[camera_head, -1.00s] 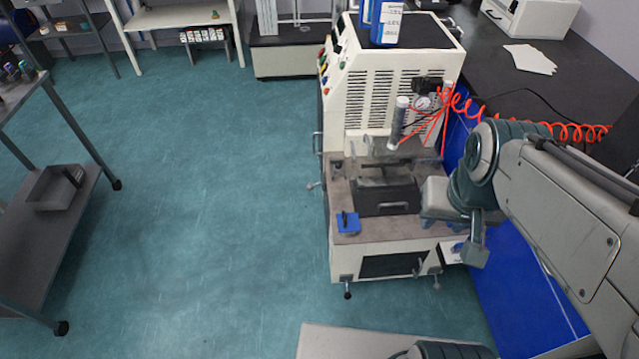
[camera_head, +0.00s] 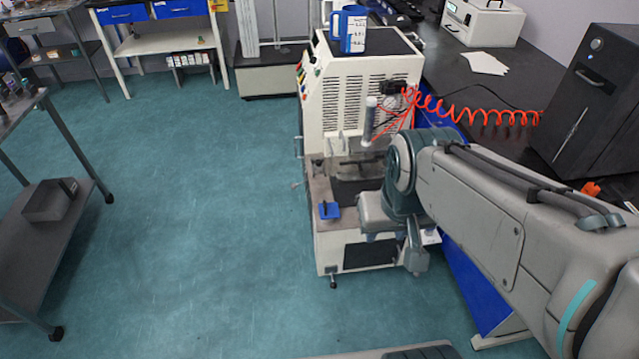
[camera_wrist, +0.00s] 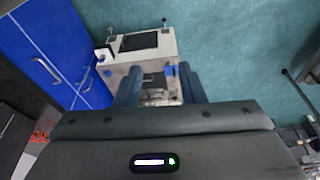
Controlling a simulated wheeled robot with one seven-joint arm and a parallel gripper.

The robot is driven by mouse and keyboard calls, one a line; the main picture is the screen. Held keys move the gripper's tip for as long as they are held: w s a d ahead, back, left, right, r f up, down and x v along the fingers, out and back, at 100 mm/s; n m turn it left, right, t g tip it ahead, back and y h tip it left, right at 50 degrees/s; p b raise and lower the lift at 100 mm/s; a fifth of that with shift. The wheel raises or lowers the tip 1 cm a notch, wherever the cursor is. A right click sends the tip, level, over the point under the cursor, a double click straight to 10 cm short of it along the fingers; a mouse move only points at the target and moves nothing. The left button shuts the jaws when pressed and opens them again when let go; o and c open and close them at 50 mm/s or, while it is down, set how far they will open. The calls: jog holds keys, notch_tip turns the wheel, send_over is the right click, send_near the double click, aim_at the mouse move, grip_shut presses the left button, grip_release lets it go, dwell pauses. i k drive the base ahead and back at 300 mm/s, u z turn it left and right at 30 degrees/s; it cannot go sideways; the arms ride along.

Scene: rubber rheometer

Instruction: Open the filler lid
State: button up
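The rheometer (camera_head: 350,110) is a cream machine with a vented upper body and a lower front deck. A dark part (camera_head: 352,190) sits on the deck, partly hidden by my arm. I cannot tell which part is the filler lid. A blue measuring jug (camera_head: 348,30) stands on the machine's top. In the wrist view the machine (camera_wrist: 150,75) is beyond my gripper (camera_wrist: 160,70), whose two blue-grey fingers are spread apart with nothing seen between them. In the head view my wrist is over the right side of the deck and the fingers are hidden.
A small blue block (camera_head: 329,210) sits at the deck's left edge. A coiled red hose (camera_head: 480,112) runs to a dark bench (camera_head: 450,75) on the right. A black box (camera_head: 590,100) stands on that bench. A shelf cart (camera_head: 50,240) is at left. Floor between is clear.

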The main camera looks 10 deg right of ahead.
aim_at(329, 207)
jog(key=u, duration=0.1)
jog(key=i, duration=0.5)
jog(key=k, duration=1.3)
jog(key=z, duration=0.7)
jog(key=i, duration=1.4)
jog(key=u, duration=0.75)
jog(key=i, duration=0.45)
jog(key=u, duration=0.5)
